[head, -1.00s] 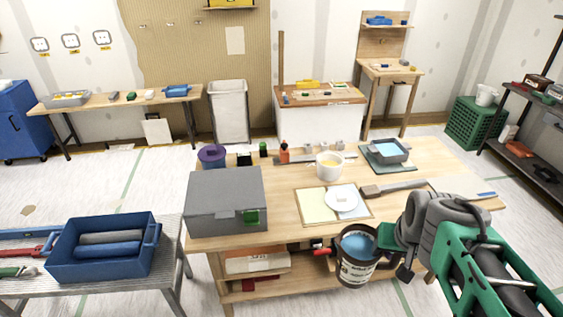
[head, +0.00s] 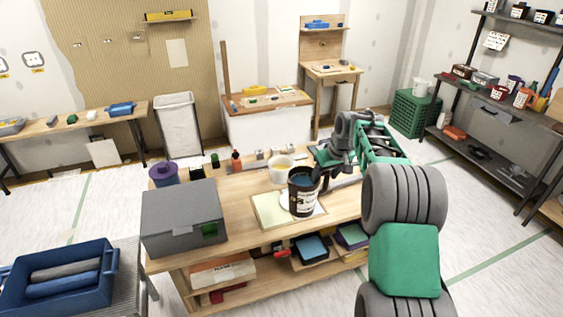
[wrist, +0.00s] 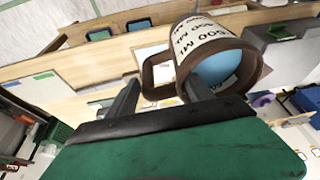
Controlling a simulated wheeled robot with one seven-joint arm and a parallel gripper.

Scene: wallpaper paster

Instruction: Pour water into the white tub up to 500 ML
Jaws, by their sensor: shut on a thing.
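A dark brown jug (head: 304,203) with a white label and blue water inside is up over the worktable in the head view. In the wrist view the jug (wrist: 218,55) is large, and its label reads 500 ML. My gripper (wrist: 160,95) is shut on the jug's handle (wrist: 148,75). In the head view the jug looks roughly upright. The white tub (head: 281,170) stands on the worktable just behind and left of the jug. Its contents are too small to make out. The jug partly covers a white disc (head: 286,202) on a pale board.
A grey box (head: 183,213) stands at the worktable's left end, beside a purple-lidded pot (head: 163,174). Small bottles and blocks line the back edge. A blue tray (head: 312,248) is on the lower shelf. A blue bin (head: 65,272) stands on the left bench.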

